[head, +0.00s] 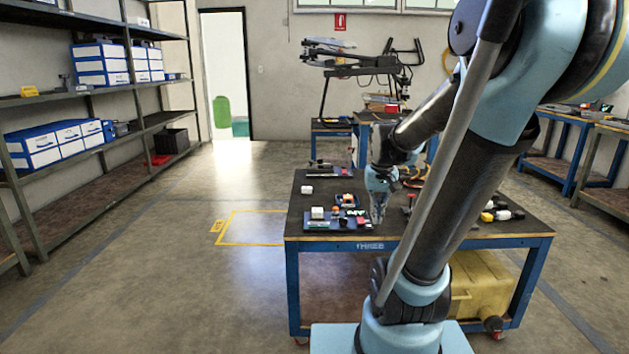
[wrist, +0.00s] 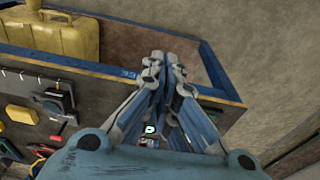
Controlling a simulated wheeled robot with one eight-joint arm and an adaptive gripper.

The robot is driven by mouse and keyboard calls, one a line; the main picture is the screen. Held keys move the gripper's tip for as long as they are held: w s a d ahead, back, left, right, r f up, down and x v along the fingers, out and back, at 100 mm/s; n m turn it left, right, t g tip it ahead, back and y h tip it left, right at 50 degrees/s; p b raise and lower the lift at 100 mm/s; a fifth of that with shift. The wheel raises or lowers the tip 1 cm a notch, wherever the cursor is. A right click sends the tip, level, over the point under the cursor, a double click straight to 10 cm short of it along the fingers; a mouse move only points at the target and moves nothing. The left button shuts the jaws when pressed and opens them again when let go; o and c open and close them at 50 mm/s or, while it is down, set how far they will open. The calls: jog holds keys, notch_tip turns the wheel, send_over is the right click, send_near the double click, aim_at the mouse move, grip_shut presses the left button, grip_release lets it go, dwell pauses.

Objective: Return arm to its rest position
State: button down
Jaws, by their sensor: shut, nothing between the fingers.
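My arm rises on the right of the head view and bends down toward the blue-framed workbench (head: 460,242) marked THREE. My gripper (head: 379,218) points down over the front part of the bench top, just right of a blue tray (head: 318,226) with small parts. In the wrist view my gripper (wrist: 165,62) has its fingers together with nothing held between them. The bench edge runs behind the fingers there. Part of the bench top is hidden behind my arm.
A yellow case (head: 481,290) sits on the bench's lower shelf. Small tools and parts (head: 501,213) lie at the bench's right. A drone (head: 350,62) stands at the back. Shelves with blue-white boxes (head: 100,64) line the left wall. The floor left of the bench is clear.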

jog(key=s+f, duration=0.3)
jog(key=s, duration=0.4)
jog(key=s+f+t, duration=0.1)
jog(key=s+f, duration=0.2)
jog(key=s, duration=0.3)
jog(key=shift+s+f, duration=0.25)
jog(key=shift+s, duration=0.1)
jog(key=shift+d, duration=0.1)
jog(key=w+r+g, duration=0.1)
jog(key=w+r, duration=0.4)
jog(key=w, duration=0.3)
jog(key=w+r, duration=0.5)
jog(key=w, duration=0.4)
jog(key=w+f+g, duration=0.1)
jog(key=w, duration=2.1)
jog(key=shift+a+f, duration=0.2)
jog(key=shift+f, duration=0.1)
